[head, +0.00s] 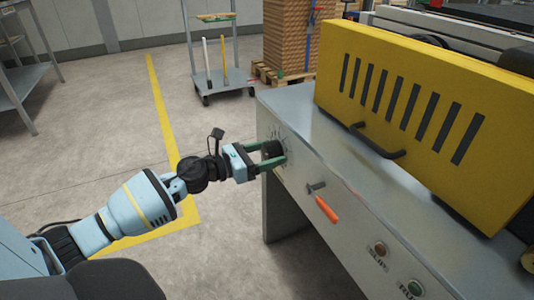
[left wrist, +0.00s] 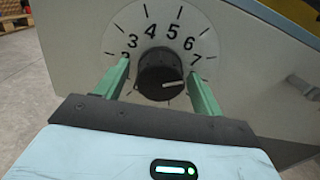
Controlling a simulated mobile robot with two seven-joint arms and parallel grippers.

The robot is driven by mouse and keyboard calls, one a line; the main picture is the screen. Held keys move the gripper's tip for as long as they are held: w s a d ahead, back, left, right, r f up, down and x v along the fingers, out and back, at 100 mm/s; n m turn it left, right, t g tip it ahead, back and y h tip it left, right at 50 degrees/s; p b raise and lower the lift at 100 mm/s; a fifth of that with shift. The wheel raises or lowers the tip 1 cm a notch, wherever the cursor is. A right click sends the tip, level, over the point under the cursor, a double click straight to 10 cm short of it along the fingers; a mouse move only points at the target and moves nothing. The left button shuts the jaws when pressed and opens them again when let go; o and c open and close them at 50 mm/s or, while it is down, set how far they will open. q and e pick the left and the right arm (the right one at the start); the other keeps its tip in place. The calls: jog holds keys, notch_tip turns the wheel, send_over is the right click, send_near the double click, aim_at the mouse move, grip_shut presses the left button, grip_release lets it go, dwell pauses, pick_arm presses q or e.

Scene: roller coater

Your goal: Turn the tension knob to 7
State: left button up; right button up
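The tension knob (left wrist: 160,73) is a round black knob on a white dial plate (left wrist: 113,28) with black numbers; 4, 5, 6 and 7 are clear, and lower numbers at left are partly hidden. A pale line on the knob's face points right, a little below the 7. In the head view the knob (head: 272,149) sits on the front panel near its left end. My left gripper (head: 271,154) is at the knob, its green fingers on either side. In the left wrist view the fingers (left wrist: 158,67) are open, with a gap at the left; contact at the right is unclear. My right gripper is not in view.
Farther right are a red button (head: 380,249) and a green button (head: 415,288). A yellow slotted cover (head: 400,95) with a black handle stands on top.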

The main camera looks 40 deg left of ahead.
aim_at(265, 155)
pick_arm(q)
jog(key=v, duration=0.6)
jog(key=shift+s+p, duration=0.15)
jog(key=shift+p, duration=0.25)
jog(key=shift+v, duration=0.8)
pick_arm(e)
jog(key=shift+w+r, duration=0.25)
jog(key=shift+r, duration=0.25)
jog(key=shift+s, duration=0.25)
